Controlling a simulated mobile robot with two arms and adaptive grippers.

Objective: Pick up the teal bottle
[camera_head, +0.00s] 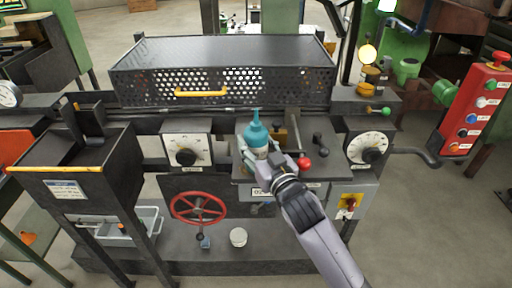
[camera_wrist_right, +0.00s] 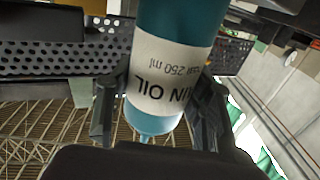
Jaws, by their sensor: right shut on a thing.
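The teal bottle (camera_head: 257,131) has a narrow spout and a white label. In the head view it stands upright over the machine's small control shelf, right of the left white dial. My right gripper (camera_head: 264,158) is at its lower part, its arm coming in from the bottom right. In the right wrist view the bottle (camera_wrist_right: 170,70) fills the middle, with "OIL" and "250 ml" on its label. The right gripper (camera_wrist_right: 160,120) has one finger on each side and is shut on it. Whether the bottle's base touches the shelf is hidden. My left gripper is not in view.
A lever with a red knob (camera_head: 304,163) and a black knob stand close right of the bottle. A perforated black guard (camera_head: 235,86) with a yellow handle is behind. A red handwheel (camera_head: 199,208) is lower left. A red button box (camera_head: 478,108) stands far right.

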